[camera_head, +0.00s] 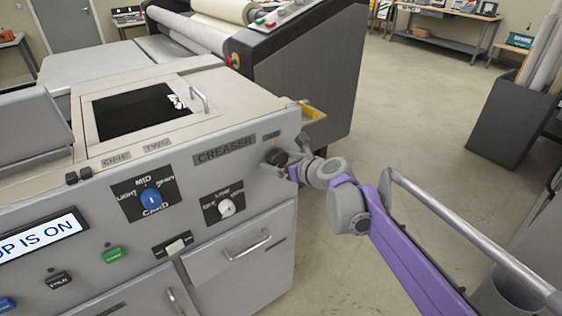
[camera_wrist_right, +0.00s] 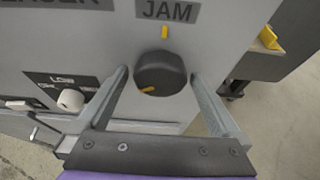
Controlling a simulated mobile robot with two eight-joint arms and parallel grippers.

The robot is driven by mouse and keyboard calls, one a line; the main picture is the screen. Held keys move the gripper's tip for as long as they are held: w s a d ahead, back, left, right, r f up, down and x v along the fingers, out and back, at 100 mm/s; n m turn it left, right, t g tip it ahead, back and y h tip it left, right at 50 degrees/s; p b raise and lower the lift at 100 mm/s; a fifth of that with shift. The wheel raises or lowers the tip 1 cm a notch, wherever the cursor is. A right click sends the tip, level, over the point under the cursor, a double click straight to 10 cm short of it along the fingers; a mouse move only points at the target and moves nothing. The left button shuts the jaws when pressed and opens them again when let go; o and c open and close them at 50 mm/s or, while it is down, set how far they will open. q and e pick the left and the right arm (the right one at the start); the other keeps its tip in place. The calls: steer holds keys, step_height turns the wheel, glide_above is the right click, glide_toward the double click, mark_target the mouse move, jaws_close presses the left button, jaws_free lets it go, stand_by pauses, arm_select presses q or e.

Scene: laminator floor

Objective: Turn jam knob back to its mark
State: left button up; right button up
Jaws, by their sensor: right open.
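The jam knob (camera_wrist_right: 160,73) is a dark round knob under the JAM label (camera_wrist_right: 168,10) in the right wrist view. A yellow mark (camera_wrist_right: 164,32) sits on the panel just above it. The knob's own yellow pointer (camera_wrist_right: 147,89) points to the lower left, away from that mark. My right gripper (camera_wrist_right: 158,76) is open, with one finger on each side of the knob; I cannot tell whether either touches it. In the head view the right gripper (camera_head: 287,170) is at the knob (camera_head: 276,157), partly covering it. My left gripper is not in view.
The creaser panel (camera_head: 250,178) carries a blue card knob (camera_head: 151,198), a white knob (camera_head: 226,208), a green button (camera_head: 113,254) and a drawer handle (camera_head: 248,245). A yellow tray (camera_head: 313,112) juts out at the machine's right end. Open floor lies to the right.

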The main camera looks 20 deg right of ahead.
steer(key=c, duration=1.3)
steer(key=shift+o, duration=0.2)
